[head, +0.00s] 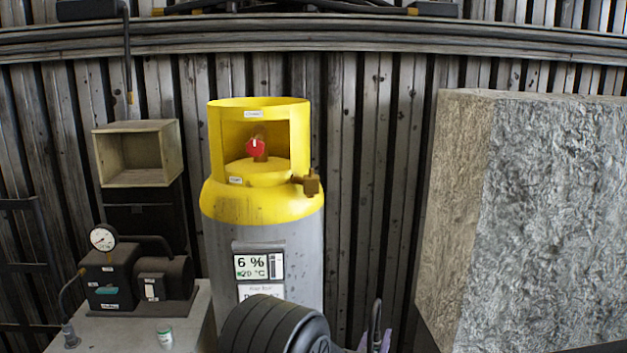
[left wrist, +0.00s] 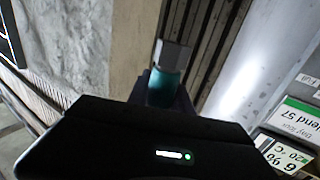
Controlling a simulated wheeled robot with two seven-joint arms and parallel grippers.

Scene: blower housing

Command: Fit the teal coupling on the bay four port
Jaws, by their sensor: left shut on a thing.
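The teal coupling (left wrist: 163,88) shows in the left wrist view, with a grey metal end sticking out beyond the jaws. My left gripper (left wrist: 168,104) is shut on it; its dark body hides the lower part. The yellow-topped grey cylinder (head: 262,205) stands upright against the wall in the head view. A brass side port (head: 311,183) sits at the right of its collar, and a red knob is inside the guard. The coupling cannot be made out in the head view. In the left wrist view it appears apart from the cylinder's labels (left wrist: 292,118). My right gripper is not in view.
An open box (head: 137,152) hangs behind. A large rough stone block (head: 540,220) fills the right. Bare ribbed wall lies between cylinder and block.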

